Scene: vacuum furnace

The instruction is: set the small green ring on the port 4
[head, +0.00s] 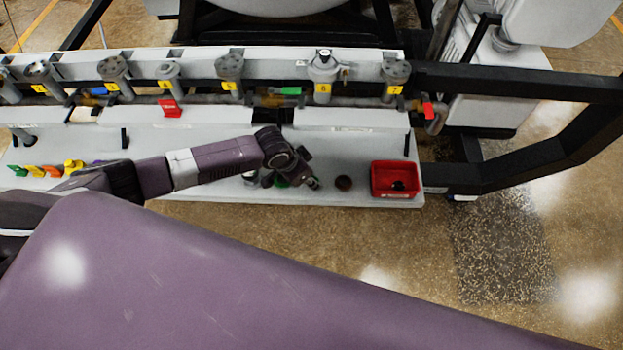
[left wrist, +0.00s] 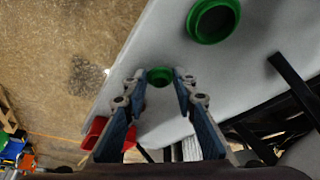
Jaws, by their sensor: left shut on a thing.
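My left gripper (left wrist: 160,80) is closed on the small green ring (left wrist: 160,76), which sits between its fingertips, low over the pale bench. A larger green ring (left wrist: 213,20) lies on the bench beyond it in the left wrist view. In the head view my left gripper (head: 290,180) is over the bench's front part, and a bit of green shows beside it; I cannot tell which ring this is. Port 4 (head: 168,72) is a short grey flanged stub with a yellow label on the rail behind, left of the gripper. My right gripper is not in view.
Coloured clips (head: 40,171) line the left.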

